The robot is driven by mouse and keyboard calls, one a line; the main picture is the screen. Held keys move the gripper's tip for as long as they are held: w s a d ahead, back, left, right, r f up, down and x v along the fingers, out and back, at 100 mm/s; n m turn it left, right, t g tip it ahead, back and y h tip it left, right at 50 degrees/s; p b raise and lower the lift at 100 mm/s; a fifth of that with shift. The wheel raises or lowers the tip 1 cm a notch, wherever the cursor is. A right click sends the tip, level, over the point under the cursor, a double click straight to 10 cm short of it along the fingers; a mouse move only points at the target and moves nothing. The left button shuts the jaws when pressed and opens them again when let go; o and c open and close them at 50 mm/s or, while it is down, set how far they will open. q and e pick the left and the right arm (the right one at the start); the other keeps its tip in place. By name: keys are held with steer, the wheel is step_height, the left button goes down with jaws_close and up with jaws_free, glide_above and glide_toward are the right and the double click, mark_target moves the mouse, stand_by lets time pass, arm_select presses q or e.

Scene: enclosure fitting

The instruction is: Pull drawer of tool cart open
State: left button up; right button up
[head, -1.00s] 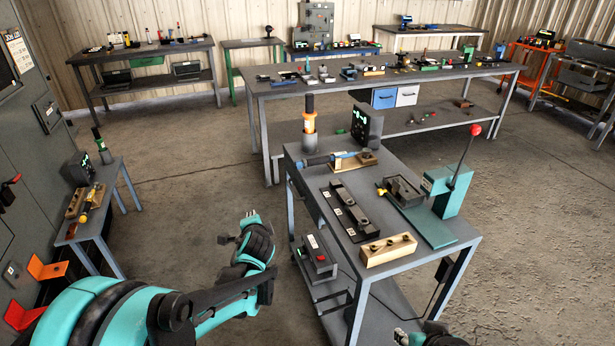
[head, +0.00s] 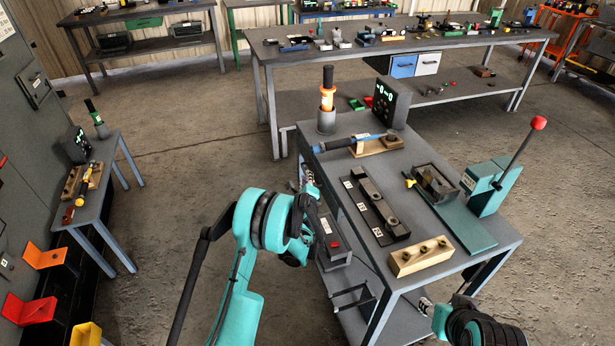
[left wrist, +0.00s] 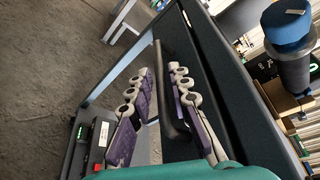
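The tool cart (head: 345,250) is grey, with a flat top and a lower shelf, in the middle of the head view. Its drawer front (left wrist: 217,85) is a dark panel in the left wrist view, carrying a dark bar handle (left wrist: 166,90). My left gripper (head: 308,182) is at the cart's left side. In the left wrist view my left gripper (left wrist: 158,95) is open, its purple-and-grey fingers on either side of the handle; I cannot tell whether they touch it. The drawer looks shut. My right gripper (head: 430,308) is low by the cart's near right corner; its fingers are unclear.
The cart top bears a wooden block with holes (head: 420,256), a black fixture (head: 374,207), a teal lever press (head: 490,188) and a display box (head: 392,102). A small side table (head: 92,205) stands left. Floor between it and the cart is clear.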

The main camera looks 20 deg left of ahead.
arm_select(q)
steer(key=shift+b+x, duration=0.3)
steer(key=shift+x, duration=1.25)
steer(key=shift+r, duration=0.1)
jaws_close()
steer(key=shift+s+a, duration=0.1)
steer(key=shift+a, duration=0.05)
